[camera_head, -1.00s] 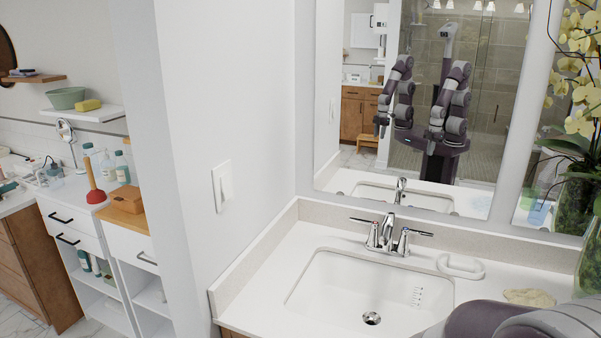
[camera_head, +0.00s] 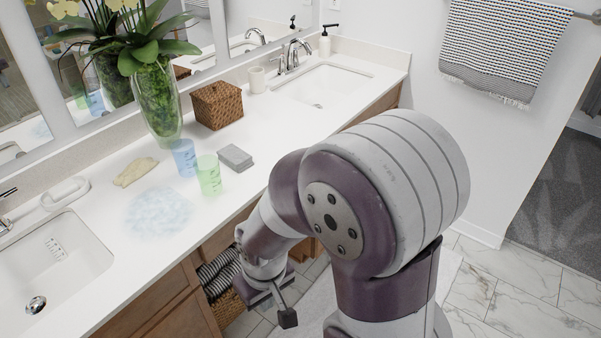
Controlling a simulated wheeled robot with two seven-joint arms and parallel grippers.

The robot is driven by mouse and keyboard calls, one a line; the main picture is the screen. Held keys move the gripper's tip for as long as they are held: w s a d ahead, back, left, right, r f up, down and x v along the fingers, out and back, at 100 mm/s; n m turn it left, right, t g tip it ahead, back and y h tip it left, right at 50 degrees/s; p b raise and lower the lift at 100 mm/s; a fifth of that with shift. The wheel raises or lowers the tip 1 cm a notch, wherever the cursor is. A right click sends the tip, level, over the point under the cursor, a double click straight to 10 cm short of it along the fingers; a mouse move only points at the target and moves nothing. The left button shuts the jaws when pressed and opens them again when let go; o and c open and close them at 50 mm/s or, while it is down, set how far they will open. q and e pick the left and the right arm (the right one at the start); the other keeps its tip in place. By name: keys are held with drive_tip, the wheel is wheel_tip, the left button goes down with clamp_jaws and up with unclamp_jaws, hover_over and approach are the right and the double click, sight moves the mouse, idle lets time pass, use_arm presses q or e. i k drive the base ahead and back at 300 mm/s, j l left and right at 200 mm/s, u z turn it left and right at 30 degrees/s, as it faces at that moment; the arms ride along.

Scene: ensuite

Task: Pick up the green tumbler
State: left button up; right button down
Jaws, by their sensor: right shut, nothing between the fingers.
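The green tumbler (camera_head: 208,176) is translucent and stands upright on the white counter (camera_head: 110,275), near its front edge. A blue tumbler (camera_head: 184,158) stands close behind it, to its left. My right gripper (camera_head: 287,318) is low in front of the counter, below its top and to the right of the green tumbler. It is shut and empty, and well apart from the tumbler. My right arm covers part of the counter's front and the floor. My left gripper is not in view.
A grey box (camera_head: 235,158) lies just right of the green tumbler. A glass vase with orchids (camera_head: 158,105) and a wicker box (camera_head: 218,105) stand behind. A pale bluish patch (camera_head: 158,212) and a beige cloth (camera_head: 135,171) lie to the left. Sinks lie at both sides.

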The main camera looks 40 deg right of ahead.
sight(207, 167)
drive_tip(key=z, duration=0.65)
drive_tip(key=i+l+u, duration=0.2)
drive_tip(key=i+l, duration=0.2)
drive_tip(key=l, duration=0.25)
drive_tip(key=i+l+u, duration=0.25)
drive_tip(key=i+l, duration=0.15)
drive_tip(key=l, duration=0.3)
drive_tip(key=i+l+u, duration=0.1)
drive_tip(key=l, duration=0.25)
drive_tip(key=i+l+u, duration=0.2)
drive_tip(key=i+l, duration=0.35)
drive_tip(key=i, duration=0.1)
